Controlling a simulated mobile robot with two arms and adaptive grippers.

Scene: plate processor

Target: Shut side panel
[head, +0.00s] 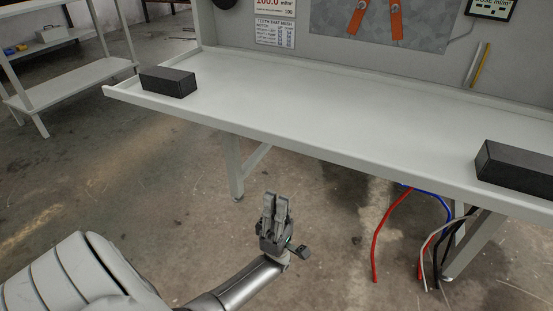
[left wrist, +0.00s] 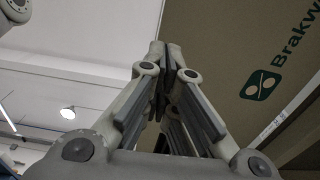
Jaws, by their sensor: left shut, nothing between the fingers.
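My left gripper (head: 275,205) is in front of and below the front edge of a grey workbench (head: 300,88), over the concrete floor. Its fingers are together and empty. In the left wrist view the left gripper (left wrist: 167,50) points up with its fingertips closed. A brown panel-like surface (left wrist: 230,45) with a green logo and the lettering "Brakw" is behind the fingers at right there; I cannot tell whether it is the side panel. No side panel can be made out in the head view. My right gripper is not in view.
Two black blocks stand on the bench, one at the left end (head: 168,82) and one at the right (head: 515,168). Red, blue, black and white cables (head: 392,230) hang below the bench. A shelf (head: 65,75) stands at far left. The bench middle is clear.

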